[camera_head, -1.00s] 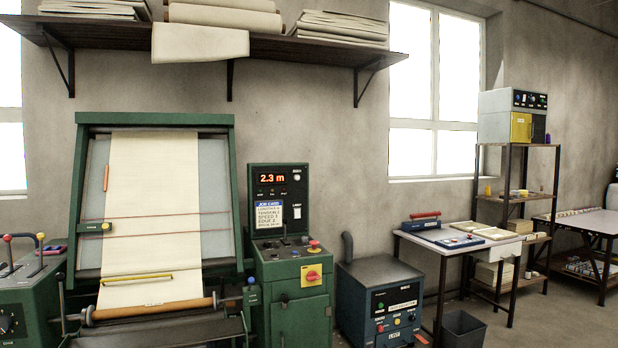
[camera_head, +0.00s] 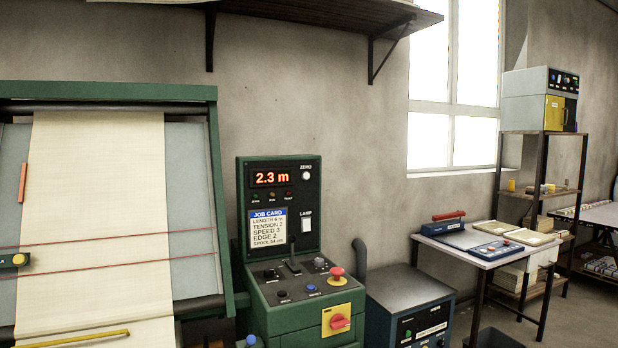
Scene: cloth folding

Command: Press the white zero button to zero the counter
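The white zero button (camera_head: 306,175) is a small round knob under the label "ZERO" at the upper right of the green-framed control panel (camera_head: 279,249). The counter display (camera_head: 271,178) to its left reads "2.3 m" in red digits. Small indicator lights sit just below the display. A white lamp switch (camera_head: 306,225) is below the zero button, beside the job card (camera_head: 268,229). My gripper is not in view.
The console top below the panel carries a black lever (camera_head: 292,255), several knobs and a red mushroom button (camera_head: 336,275). The cloth machine (camera_head: 214,190) stands to the left. A blue cabinet (camera_head: 408,290) and a table (camera_head: 490,258) stand to the right.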

